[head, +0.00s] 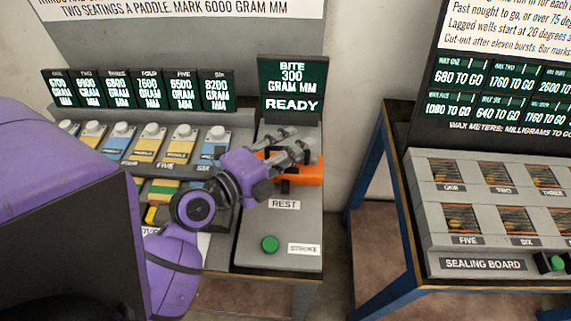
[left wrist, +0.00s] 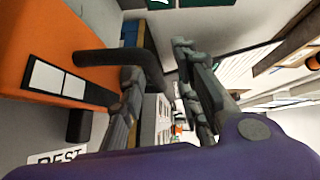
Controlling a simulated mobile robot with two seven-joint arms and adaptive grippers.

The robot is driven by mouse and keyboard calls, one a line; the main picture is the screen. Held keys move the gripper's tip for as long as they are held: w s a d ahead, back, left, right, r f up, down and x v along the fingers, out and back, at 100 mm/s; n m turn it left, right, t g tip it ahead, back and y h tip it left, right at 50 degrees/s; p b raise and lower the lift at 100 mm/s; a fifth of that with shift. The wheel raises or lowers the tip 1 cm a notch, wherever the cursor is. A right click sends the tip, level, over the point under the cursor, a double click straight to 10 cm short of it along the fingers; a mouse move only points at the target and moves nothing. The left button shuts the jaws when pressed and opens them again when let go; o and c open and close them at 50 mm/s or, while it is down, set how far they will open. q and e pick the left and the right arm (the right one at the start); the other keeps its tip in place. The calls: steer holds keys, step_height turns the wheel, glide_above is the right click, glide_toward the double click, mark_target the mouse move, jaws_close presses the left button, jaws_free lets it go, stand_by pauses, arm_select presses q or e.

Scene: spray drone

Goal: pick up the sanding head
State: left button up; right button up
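An orange tool with black parts, which looks like the sanding head (head: 305,170), sits on the grey plate above the REST label (head: 285,204). My left gripper (head: 300,146) is over it in the head view and hides part of it. In the left wrist view the orange body (left wrist: 45,65) fills the left side, with a black curved bar reaching toward one finger. My left gripper (left wrist: 160,65) is open there, its fingers apart, and the orange body lies beside them, not between them. Whether a finger touches the black bar I cannot tell. My right gripper is not in view.
A green button (head: 270,244) is on the near part of the grey plate. A board of yellow and blue paddle blocks (head: 150,142) lies left, under signs. A READY display (head: 292,104) stands behind. The sealing board (head: 485,264) is on a separate table at right, across a gap.

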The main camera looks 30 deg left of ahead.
arm_select(q)
steer(key=shift+w+d+f, duration=0.1)
steer(key=shift+w+d, duration=0.05)
steer(key=shift+w, duration=0.2)
steer(key=shift+s, duration=0.1)
steer(key=shift+c, duration=0.5)
jaws_close()
